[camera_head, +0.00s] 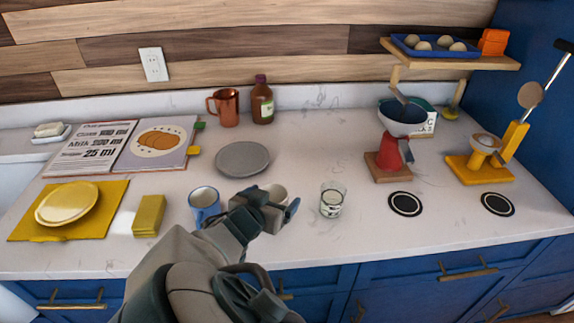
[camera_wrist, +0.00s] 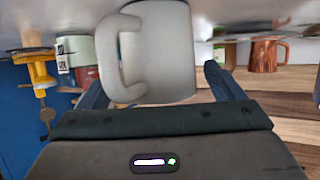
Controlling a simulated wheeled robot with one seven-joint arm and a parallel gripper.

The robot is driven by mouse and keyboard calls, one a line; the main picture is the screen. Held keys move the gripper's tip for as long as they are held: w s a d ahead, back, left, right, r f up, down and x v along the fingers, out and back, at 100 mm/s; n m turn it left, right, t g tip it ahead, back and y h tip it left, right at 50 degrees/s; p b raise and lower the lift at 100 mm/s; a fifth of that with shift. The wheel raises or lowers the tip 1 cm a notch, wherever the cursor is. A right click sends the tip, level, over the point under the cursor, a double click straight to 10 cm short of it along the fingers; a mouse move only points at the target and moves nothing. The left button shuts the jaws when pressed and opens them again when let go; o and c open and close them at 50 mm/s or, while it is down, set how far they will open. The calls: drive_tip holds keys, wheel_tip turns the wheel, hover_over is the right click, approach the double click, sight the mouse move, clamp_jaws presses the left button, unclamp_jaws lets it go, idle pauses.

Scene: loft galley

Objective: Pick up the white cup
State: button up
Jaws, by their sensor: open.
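The white cup (camera_head: 276,192) stands on the counter near the front middle, partly hidden by my gripper in the head view. In the wrist view the white cup (camera_wrist: 165,50) is large and close, with its handle toward the left. My gripper (camera_head: 268,207) is at the cup, low over the counter. In the wrist view my gripper (camera_wrist: 157,82) is open, with one dark blue finger on each side of the cup. I cannot tell whether either finger touches it.
A blue mug (camera_head: 204,204) stands just left of my gripper, and a glass (camera_head: 331,202) stands to the right. A grey plate (camera_head: 242,158) lies behind. A yellow box (camera_head: 149,215) is further left. A red stand with a bowl (camera_head: 389,158) is at right.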

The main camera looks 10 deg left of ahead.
drive_tip(key=c, duration=1.2)
drive_tip(key=shift+r, duration=0.15)
